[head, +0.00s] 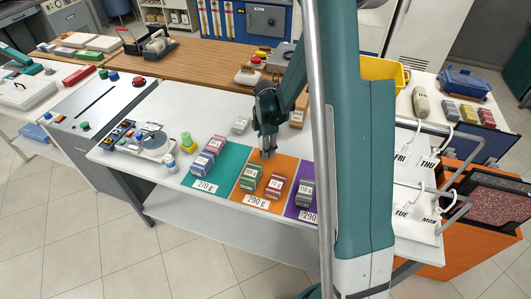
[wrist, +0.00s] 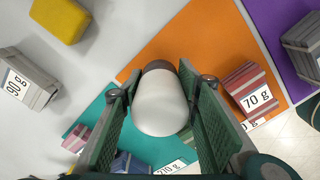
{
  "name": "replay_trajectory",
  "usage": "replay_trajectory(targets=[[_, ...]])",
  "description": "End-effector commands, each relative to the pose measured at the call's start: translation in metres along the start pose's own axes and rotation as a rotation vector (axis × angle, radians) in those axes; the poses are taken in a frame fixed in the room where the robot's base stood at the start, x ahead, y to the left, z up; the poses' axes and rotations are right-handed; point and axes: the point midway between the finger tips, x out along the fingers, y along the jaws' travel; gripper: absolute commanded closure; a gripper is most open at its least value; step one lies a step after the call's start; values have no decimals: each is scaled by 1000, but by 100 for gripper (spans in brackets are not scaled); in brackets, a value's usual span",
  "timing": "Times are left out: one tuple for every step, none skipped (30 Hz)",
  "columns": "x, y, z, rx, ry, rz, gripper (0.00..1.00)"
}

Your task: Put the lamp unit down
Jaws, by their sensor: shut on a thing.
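A pale rounded body with a dark brown collar, which I take for the lamp unit (wrist: 160,103), sits between the green finger pads of my gripper (wrist: 158,112) in the wrist view. My gripper is shut on it. In the head view my gripper (head: 267,152) points down over the back part of the orange mat (head: 271,165). The lamp unit is mostly hidden by the fingers there. Whether its lower end touches the mat, I cannot tell.
Labelled striped blocks stand on the teal mat (head: 225,172), the orange mat and the purple mat (head: 292,206). A red 70 g block (wrist: 250,85) is close right of the fingers. A grey 90 g block (wrist: 28,80) and a yellow block (wrist: 60,18) stand on the white table left.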

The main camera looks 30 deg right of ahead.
Motion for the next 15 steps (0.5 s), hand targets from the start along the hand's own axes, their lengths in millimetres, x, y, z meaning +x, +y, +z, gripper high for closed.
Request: replay_trajectory(targets=[[6,0,0,0,0,0,81],[9,0,0,0,0,0,81],[12,0,0,0,0,0,81],[15,0,0,0,0,0,81],[17,0,0,0,0,0,81],[19,0,0,0,0,0,81],[20,0,0,0,0,0,81],[21,0,0,0,0,0,81],[22,0,0,0,0,0,81],[22,0,0,0,0,0,81],[22,0,0,0,0,0,81],[22,0,0,0,0,0,81],[22,0,0,0,0,0,81],[22,0,0,0,0,0,81],[22,0,0,0,0,0,81]])
